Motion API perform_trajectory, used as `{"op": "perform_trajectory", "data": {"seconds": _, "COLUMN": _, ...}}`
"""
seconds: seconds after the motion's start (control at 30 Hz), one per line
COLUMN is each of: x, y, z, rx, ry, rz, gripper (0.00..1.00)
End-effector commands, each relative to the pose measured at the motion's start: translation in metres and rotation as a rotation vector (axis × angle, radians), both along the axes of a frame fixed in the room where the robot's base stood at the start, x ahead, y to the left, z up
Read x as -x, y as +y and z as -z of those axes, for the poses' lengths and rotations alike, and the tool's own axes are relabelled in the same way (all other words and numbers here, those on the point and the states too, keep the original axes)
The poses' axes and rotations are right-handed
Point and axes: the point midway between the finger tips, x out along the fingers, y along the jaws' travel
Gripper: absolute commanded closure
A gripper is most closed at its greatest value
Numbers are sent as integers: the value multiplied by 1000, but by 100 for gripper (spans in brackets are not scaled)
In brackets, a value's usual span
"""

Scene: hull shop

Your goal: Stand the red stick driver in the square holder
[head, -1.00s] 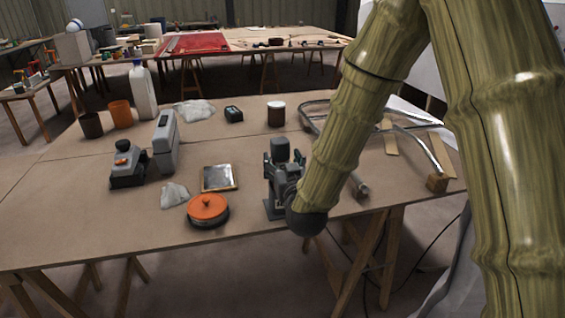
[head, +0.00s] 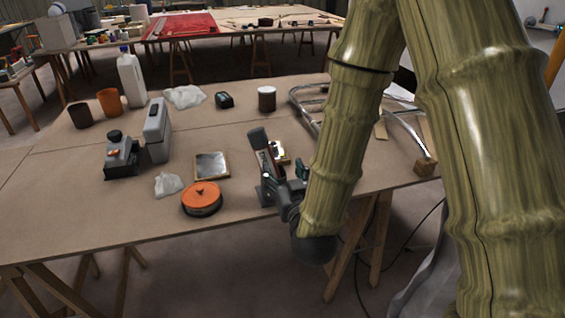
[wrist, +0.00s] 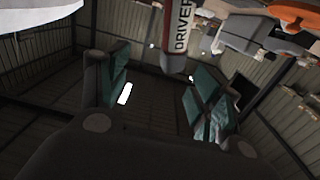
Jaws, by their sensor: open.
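The red stick driver (head: 267,160) has a dark grey top end and stands on the near part of the table, leaning slightly left in the head view. Its red body with a white DRIVER label (wrist: 181,30) shows at the top of the wrist view. My gripper (head: 283,180) is open beside its lower part, with teal finger pads. In the wrist view the driver lies beyond the gap of my gripper (wrist: 158,92); contact cannot be told. A dark brown open-topped container (head: 80,115) at the far left may be the square holder; its shape is unclear.
An orange round tin (head: 201,199), a wood-rimmed shiny square (head: 212,165) and crumpled plastic (head: 169,184) lie left of my gripper. An orange cup (head: 109,102) and white jug (head: 132,77) stand farther back. Bent metal tubing (head: 400,125) is at right. The front-left table is clear.

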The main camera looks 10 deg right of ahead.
Motion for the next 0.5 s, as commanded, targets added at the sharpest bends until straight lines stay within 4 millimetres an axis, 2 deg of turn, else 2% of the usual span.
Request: {"op": "perform_trajectory", "data": {"seconds": 0.5, "x": 11, "y": 0, "z": -1, "rx": -1, "ry": 0, "rz": -1, "gripper": 35}}
